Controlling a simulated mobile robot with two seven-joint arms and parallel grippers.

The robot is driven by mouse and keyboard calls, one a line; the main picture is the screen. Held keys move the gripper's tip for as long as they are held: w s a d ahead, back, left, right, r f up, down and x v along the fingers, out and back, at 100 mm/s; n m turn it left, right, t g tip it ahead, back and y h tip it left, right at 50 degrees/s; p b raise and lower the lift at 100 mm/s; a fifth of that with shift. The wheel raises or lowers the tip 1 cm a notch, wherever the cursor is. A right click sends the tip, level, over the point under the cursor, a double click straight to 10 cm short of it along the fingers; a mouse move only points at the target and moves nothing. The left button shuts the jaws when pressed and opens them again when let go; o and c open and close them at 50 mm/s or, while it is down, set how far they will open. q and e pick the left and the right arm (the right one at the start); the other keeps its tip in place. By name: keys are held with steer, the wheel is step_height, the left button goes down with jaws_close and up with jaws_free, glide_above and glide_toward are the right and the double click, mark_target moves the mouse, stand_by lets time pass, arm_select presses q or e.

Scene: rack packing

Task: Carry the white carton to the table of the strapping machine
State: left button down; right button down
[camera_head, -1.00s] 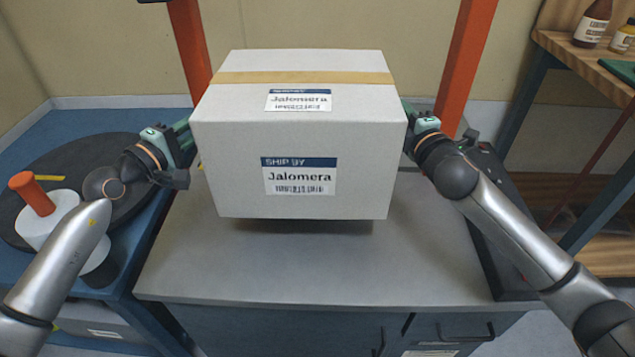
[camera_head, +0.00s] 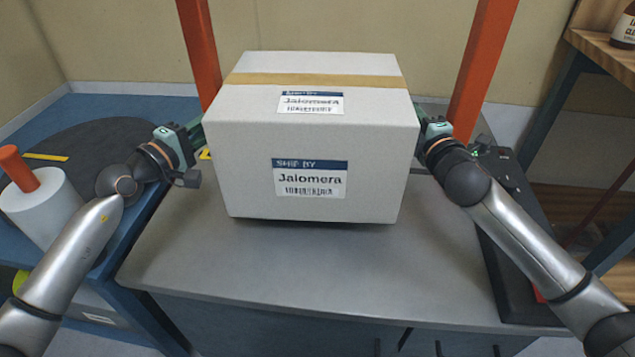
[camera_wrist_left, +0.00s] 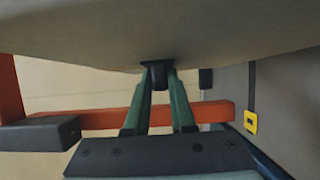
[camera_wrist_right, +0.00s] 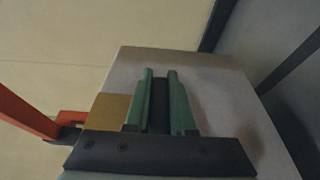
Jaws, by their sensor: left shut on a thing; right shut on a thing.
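The white carton (camera_head: 312,135), with a tan tape strip and blue-and-white "Jalomera" labels, is upright between my two grippers. It is over the grey table (camera_head: 260,265) of the strapping machine, in front of its orange posts. A narrow shadow shows under its front edge; I cannot tell whether it touches the table. My left gripper (camera_head: 198,133) is shut at the carton's left side; its fingers (camera_wrist_left: 157,78) meet a small dark piece there. My right gripper (camera_head: 421,122) is shut at the right side, its fingers (camera_wrist_right: 160,80) on a dark piece against the carton (camera_wrist_right: 205,85).
The orange left post (camera_head: 199,50) and right post (camera_head: 485,70) stand behind the carton. A blue bench at left bears a dark disc (camera_head: 100,140) and a white cylinder (camera_head: 42,205) with an orange top. A wooden shelf (camera_head: 595,45) stands at right. The table's front is bare.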

arm_select(q)
steer(key=shift+a+r, duration=0.1)
steer(key=shift+r, duration=0.3)
arm_select(e)
steer(key=shift+d+r, duration=0.1)
steer(key=shift+r, duration=0.3)
arm_select(q)
steer(key=shift+f, duration=0.2)
arm_select(e)
steer(key=shift+f, duration=0.2)
